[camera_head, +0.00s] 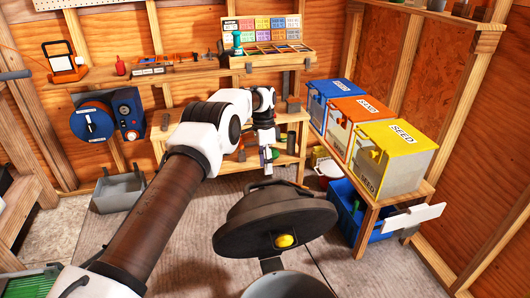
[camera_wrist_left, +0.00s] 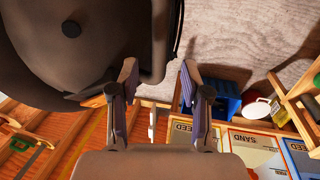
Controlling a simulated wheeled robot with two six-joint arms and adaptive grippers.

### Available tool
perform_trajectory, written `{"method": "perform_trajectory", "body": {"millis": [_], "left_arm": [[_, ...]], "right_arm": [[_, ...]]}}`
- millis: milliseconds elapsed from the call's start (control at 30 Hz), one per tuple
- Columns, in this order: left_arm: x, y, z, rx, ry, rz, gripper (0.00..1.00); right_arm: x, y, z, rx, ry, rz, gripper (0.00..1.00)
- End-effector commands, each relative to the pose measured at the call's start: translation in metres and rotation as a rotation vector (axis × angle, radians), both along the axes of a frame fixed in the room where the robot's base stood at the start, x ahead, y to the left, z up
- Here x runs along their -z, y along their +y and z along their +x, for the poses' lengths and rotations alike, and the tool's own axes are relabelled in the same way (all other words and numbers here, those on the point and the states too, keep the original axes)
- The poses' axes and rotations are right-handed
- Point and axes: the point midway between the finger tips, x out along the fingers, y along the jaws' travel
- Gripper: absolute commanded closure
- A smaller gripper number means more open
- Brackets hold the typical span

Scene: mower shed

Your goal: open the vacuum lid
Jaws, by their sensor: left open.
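The dark vacuum lid (camera_head: 240,238) is tilted up at the lower middle of the head view, apart from the grey drum (camera_head: 290,287) except at a small bracket near its lower edge. A yellow part (camera_head: 284,241) shows on its near face, and a handle (camera_head: 275,184) shows at its far edge. My left gripper (camera_head: 267,160) is just beyond the lid. In the left wrist view the lid (camera_wrist_left: 70,75) fills the upper left. My right gripper is not in view.
Blue, orange and yellow bins (camera_head: 392,157) stand on a wooden bench at right, above a blue crate (camera_head: 347,214). A wooden workbench (camera_head: 205,75) holds tools at the back. A grey tub (camera_head: 118,192) sits on the floor at left. The floor left of the lid is clear.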

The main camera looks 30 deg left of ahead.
Motion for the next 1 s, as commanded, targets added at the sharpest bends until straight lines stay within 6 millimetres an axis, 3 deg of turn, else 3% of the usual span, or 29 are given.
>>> {"method": "perform_trajectory", "body": {"millis": [100, 300, 1000], "left_arm": [[-0.032, 0.006, 0.005, 0.0, -0.004, 0.002, 0.53], [-0.055, 0.01, 0.008, 0.0, 0.0, 0.001, 0.53], [-0.059, 0.01, 0.008, 0.0, 0.001, 0.0, 0.53]], "right_arm": [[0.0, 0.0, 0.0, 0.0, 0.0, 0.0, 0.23], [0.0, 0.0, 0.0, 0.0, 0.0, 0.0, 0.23], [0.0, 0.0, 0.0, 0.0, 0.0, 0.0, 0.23]]}}
